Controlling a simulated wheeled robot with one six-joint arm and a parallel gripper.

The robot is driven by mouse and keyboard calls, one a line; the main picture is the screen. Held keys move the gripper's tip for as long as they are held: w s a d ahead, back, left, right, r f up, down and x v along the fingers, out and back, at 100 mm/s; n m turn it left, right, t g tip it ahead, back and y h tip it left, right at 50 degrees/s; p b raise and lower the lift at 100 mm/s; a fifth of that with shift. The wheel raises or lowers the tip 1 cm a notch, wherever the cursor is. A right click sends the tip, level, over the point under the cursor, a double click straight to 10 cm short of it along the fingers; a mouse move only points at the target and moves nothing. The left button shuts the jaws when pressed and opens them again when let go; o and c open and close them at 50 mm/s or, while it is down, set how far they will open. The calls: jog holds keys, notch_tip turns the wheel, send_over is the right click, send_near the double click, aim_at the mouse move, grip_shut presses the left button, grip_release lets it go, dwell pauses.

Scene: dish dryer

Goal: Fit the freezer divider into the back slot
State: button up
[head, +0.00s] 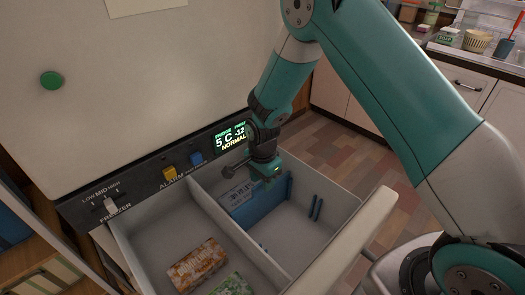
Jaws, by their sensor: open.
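The freezer divider (262,209) is a blue panel standing across the back part of the right compartment of the open freezer drawer (346,246). My gripper (270,177) is open at the divider's upper edge and hides part of it. I cannot tell whether its fingers touch the panel. A small blue mark (263,246) shows low on the left side. The back slot itself is hidden, so I cannot tell how the divider's ends sit.
A white partition (233,229) splits the drawer. A brown package (200,265) and a green package (232,286) lie in the left compartment. The control panel (140,180) with a lit display (231,138) is close behind my gripper. The compartment floor before the divider is clear.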

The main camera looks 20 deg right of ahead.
notch_tip(320, 180, up, 14)
jog(key=p, duration=0.1)
jog(key=shift+p, duration=0.3)
jog(key=shift+r, duration=0.15)
jog(key=s+a+r+n+y, duration=0.1)
jog(key=s+r+n, duration=0.55)
jog(key=s, duration=0.25)
jog(key=s+a+r+n+y, duration=0.2)
jog(key=s+r+n, duration=0.3)
jog(key=s+n, duration=0.35)
jog(key=s+a+r+n+y, duration=0.1)
jog(key=s+r+n, duration=0.45)
jog(key=s, duration=0.35)
notch_tip(320, 180, up, 14)
jog(key=p, duration=1.4)
jog(key=shift+w+a+p, duration=0.2)
jog(key=shift+w+p, duration=0.1)
jog(key=shift+w, duration=0.05)
